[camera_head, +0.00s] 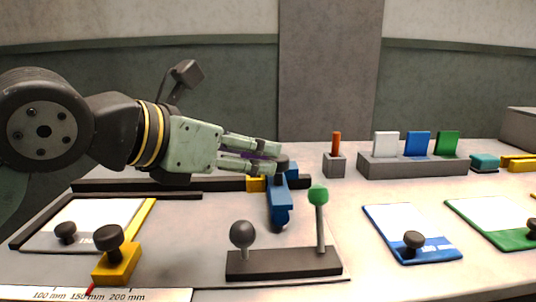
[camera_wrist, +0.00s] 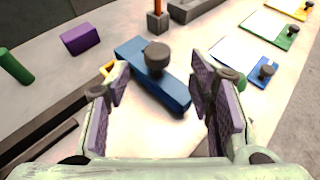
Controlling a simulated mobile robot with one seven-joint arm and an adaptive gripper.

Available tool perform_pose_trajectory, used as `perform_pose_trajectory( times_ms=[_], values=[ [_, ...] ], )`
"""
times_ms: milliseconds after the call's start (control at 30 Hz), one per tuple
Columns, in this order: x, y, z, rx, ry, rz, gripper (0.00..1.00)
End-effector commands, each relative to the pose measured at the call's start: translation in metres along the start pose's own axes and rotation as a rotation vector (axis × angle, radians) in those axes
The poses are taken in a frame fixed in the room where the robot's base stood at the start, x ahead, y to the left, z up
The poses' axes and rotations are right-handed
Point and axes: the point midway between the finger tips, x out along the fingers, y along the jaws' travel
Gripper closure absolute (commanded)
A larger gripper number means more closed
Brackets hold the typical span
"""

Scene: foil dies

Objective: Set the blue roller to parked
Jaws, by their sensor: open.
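The blue piece that I take for the blue roller (camera_head: 280,208) is a long blue bar with a dark round knob on top. My gripper (camera_head: 277,158) is open, reaching in from the left near the knob. In the wrist view the knob shows ahead of the gap between the open fingers (camera_wrist: 160,88), and the fingers hold nothing. Contact cannot be told.
A dark base (camera_head: 285,264) with two levers, one green-topped, stands in front. A yellow block with a dark knob (camera_head: 117,262) is at front left. A grey rack (camera_head: 412,166) holds white, blue and green plates behind. A purple block (camera_wrist: 80,38) and green cylinder (camera_wrist: 15,66) lie left.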

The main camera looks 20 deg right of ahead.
Motion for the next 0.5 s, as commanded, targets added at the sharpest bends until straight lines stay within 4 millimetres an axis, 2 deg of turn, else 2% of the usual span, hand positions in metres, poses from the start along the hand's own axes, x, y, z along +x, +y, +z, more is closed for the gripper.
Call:
perform_pose_trajectory(
  times_ms=[33,200,500],
  values=[
    [-0.009,0.001,0.001,-0.002,-0.003,0.003,0.51],
    [-0.026,0.001,0.000,0.000,-0.001,0.001,0.51],
    [-0.030,0.000,0.000,0.000,0.000,0.000,0.51]
  ],
)
